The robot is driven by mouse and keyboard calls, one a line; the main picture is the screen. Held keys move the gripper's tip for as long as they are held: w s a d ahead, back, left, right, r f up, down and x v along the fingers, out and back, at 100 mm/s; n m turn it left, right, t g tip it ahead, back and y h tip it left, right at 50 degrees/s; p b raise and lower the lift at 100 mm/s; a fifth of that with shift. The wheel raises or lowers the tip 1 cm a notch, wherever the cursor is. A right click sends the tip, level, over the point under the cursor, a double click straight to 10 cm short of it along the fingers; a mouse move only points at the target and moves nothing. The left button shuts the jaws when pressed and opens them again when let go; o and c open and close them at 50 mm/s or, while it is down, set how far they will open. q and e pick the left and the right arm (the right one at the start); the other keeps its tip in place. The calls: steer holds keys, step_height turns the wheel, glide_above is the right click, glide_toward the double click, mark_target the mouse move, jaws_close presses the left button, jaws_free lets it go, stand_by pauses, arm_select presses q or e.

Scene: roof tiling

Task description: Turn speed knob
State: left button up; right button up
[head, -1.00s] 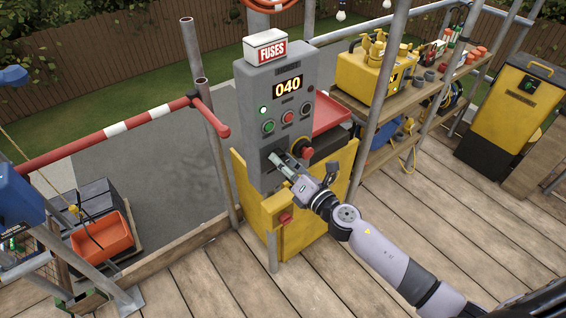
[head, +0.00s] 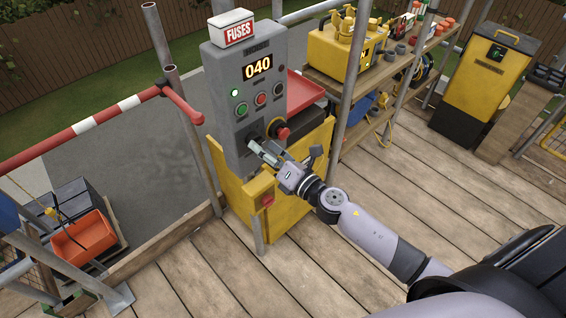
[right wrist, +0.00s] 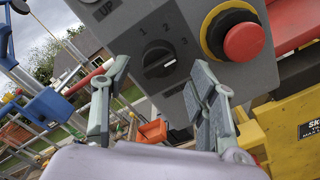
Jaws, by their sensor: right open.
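The grey control box (head: 229,89) stands upright with a lit display (head: 258,67) reading 040. Its speed knob (right wrist: 158,59) is a black dial with a pale pointer and the numbers 1, 2 and 3 around it, low on the panel. In the head view my right gripper (head: 260,150) is at the lower front of the box and largely covers the knob. In the right wrist view the two fingers (right wrist: 160,82) stand apart, one to each side of the knob and short of it, with nothing between them. My left gripper is not in view.
A red emergency button (right wrist: 244,41) on a yellow ring sits right beside the knob. Green and red push buttons (head: 260,99) are above. A yellow cabinet (head: 305,160) surrounds the box's base. A red-and-white barrier (head: 90,124) is at left, a loaded workbench (head: 320,84) at right.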

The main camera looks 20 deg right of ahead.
steer(key=v, duration=0.9)
steer(key=shift+s, duration=0.35)
steer(key=shift+d+r, duration=0.1)
